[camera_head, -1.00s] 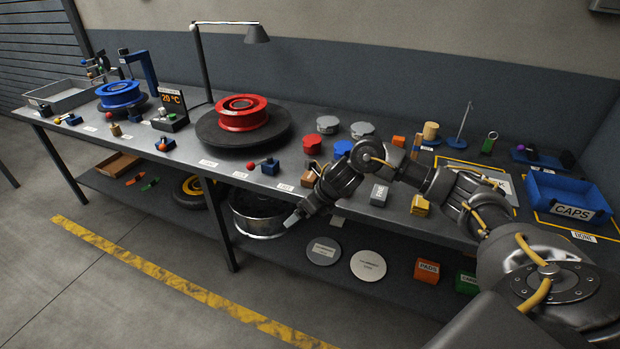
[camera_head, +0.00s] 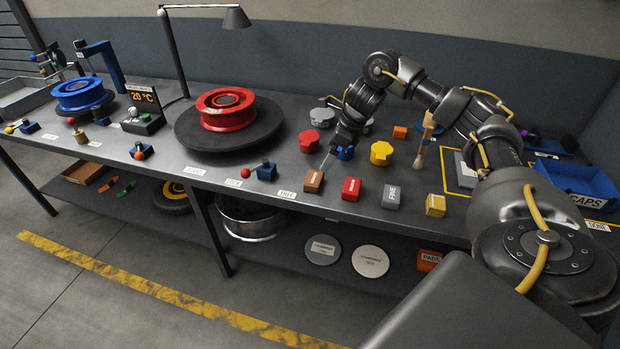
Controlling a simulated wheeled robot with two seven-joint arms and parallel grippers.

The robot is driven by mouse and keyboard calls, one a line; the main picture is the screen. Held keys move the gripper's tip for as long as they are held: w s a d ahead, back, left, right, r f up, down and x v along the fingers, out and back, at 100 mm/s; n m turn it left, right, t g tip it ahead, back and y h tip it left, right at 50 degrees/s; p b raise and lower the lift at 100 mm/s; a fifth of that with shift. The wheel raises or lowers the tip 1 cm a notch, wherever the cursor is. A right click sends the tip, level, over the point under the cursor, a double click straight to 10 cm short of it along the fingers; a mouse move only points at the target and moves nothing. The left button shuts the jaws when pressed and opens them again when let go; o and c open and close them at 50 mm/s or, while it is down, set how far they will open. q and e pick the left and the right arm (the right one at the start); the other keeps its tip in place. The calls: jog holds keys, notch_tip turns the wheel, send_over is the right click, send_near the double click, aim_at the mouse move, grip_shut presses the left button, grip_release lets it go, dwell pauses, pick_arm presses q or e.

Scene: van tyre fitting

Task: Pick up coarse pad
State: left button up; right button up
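A row of small labelled pads lies along the bench's front edge: a brown pad (camera_head: 314,181), a red pad (camera_head: 351,189), a grey pad (camera_head: 391,197) that seems to read FINE, and a yellow block (camera_head: 435,205). The brown pad's label is too small to read, so I cannot confirm it is the coarse one. My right gripper (camera_head: 329,160) points down just above and behind the brown pad, apart from it. Only a thin pale fingertip shows clearly, and the finger gap cannot be made out. My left gripper is not in view.
A blue knob (camera_head: 345,153) sits close beside my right gripper. Red (camera_head: 309,141), yellow (camera_head: 381,153) and grey knobs stand behind the pads. A red wheel hub (camera_head: 226,110) on a dark disc is to the left. The blue CAPS bin (camera_head: 575,186) is at right.

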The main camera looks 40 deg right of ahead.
aim_at(314, 178)
jog(key=x, duration=0.3)
jog(key=a+x, duration=0.1)
jog(key=x, duration=0.1)
jog(key=shift+w, duration=0.35)
jog(key=shift+f, duration=0.25)
jog(key=shift+a+f+p, duration=0.1)
jog(key=shift+f+p, duration=0.2)
jog(key=shift+f, duration=0.05)
jog(key=p+x, duration=0.1)
jog(key=x, duration=0.2)
jog(key=shift+w+f, duration=0.2)
jog(key=shift+f, duration=0.45)
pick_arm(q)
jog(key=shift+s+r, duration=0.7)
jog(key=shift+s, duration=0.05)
pick_arm(e)
jog(key=shift+c, duration=0.3)
